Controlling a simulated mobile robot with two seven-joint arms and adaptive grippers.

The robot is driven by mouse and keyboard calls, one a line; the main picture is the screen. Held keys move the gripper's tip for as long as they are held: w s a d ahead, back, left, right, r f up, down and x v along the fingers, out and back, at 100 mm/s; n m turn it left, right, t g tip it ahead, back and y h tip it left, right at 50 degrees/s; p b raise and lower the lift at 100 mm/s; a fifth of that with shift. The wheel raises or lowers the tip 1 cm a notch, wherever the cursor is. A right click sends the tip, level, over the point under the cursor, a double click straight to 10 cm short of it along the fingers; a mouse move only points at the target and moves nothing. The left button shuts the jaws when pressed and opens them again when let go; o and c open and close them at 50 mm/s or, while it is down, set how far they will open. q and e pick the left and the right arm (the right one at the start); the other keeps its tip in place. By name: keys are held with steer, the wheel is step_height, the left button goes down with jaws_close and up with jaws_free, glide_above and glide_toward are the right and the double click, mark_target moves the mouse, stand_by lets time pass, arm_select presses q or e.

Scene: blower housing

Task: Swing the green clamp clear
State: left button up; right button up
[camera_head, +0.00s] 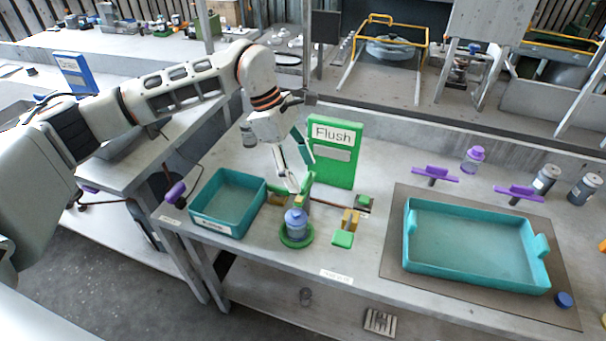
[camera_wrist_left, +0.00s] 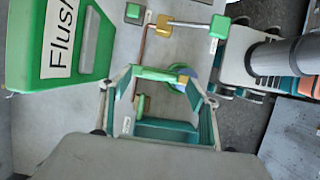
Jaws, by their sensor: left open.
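The green clamp (camera_head: 308,182) stands just behind a blue-capped bottle (camera_head: 296,218), which sits on a round green base (camera_head: 296,239). In the left wrist view the clamp shows as a green bar (camera_wrist_left: 160,74), with the bottle partly hidden behind it. My left gripper (camera_head: 299,180) is open and points down at the clamp, above and behind the bottle. In the left wrist view its two fingertips (camera_wrist_left: 163,80) are spread on either side of the green bar. I cannot tell whether they touch it. My right gripper is not in view.
A green "Flush" panel (camera_head: 335,151) stands close behind my left gripper. A teal bin (camera_head: 215,228) lies left of the bottle. A green-and-yellow handle (camera_head: 343,238) is to its right. A large teal tray (camera_head: 478,282) and purple handles (camera_head: 434,174) are farther right.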

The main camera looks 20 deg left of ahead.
arm_select(q)
steer(key=shift+x, duration=1.2)
steer(key=c, duration=1.1)
